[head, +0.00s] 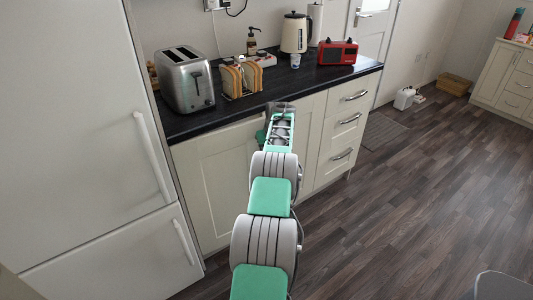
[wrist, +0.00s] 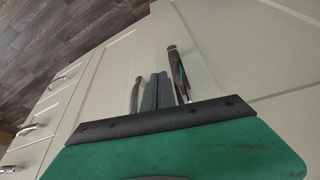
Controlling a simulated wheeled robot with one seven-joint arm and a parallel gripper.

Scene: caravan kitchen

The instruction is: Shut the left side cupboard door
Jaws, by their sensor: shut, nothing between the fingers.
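The left side cupboard door (head: 213,187) is a cream panelled door under the dark worktop, just right of the fridge. It looks flush or nearly flush with the cupboard front; I cannot tell whether a small gap remains. My arm hides its right edge in the head view. In the wrist view the door (wrist: 235,50) fills the upper right, with its metal handle (wrist: 178,72) close beside my fingers. My gripper (wrist: 156,82) is shut and empty, between this handle and the neighbouring door's handle (wrist: 135,95). I cannot tell whether it touches the door.
The neighbouring cupboard door (head: 309,122) and a stack of drawers (head: 344,125) continue to the right. A tall white fridge (head: 85,110) stands close on the left. A toaster (head: 185,80) and other items stand on the worktop (head: 238,113). The wooden floor (head: 430,190) at the right is clear.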

